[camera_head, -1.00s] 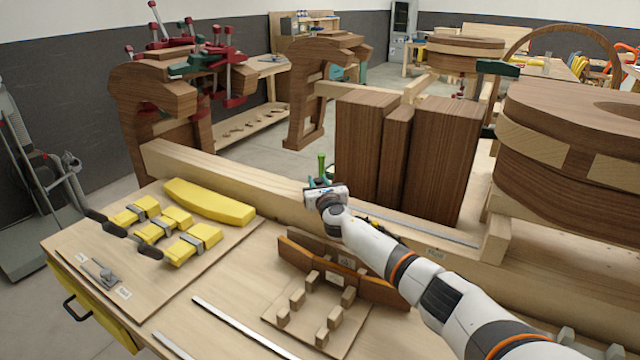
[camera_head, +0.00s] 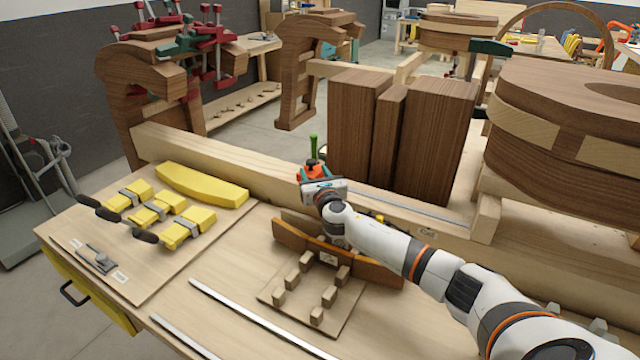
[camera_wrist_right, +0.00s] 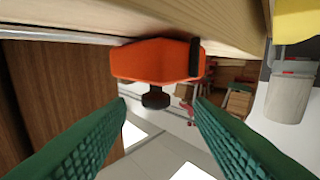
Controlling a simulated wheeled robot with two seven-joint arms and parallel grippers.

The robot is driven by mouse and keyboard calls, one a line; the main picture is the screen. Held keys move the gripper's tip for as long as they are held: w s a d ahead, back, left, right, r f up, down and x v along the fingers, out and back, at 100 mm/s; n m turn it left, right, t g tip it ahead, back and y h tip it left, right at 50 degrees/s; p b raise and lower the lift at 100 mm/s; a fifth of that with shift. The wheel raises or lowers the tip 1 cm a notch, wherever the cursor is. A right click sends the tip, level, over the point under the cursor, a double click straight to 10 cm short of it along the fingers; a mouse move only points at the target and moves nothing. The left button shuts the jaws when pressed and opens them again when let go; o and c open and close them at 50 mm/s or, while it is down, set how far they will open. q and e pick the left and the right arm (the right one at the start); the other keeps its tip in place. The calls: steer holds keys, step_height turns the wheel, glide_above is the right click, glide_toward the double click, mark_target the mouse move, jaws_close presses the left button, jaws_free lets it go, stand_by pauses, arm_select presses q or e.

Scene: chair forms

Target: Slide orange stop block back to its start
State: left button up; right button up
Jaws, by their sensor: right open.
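The orange stop block (camera_head: 312,170), with a black knob, sits at the long wooden beam, left of the upright dark wood blocks, and partly shows past my right gripper (camera_head: 314,178). In the right wrist view the orange stop block (camera_wrist_right: 157,62) lies against the pale wood edge, just beyond the fingertips. The right gripper's green ribbed fingers (camera_wrist_right: 160,103) are spread, with the black knob in line with the gap between them. They do not appear closed on the block. My left gripper is not in view.
A metal rail (camera_head: 405,205) runs along the beam (camera_head: 240,178). Tall dark wood blocks (camera_head: 430,140) stand right of the gripper. A peg board (camera_head: 318,300) and yellow clamped pieces (camera_head: 160,210) lie on the bench in front. Bench space left of the peg board is fairly clear.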

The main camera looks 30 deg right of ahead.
steer(key=shift+v, duration=2.95)
steer(key=shift+a+f, duration=0.1)
steer(key=shift+a, duration=0.05)
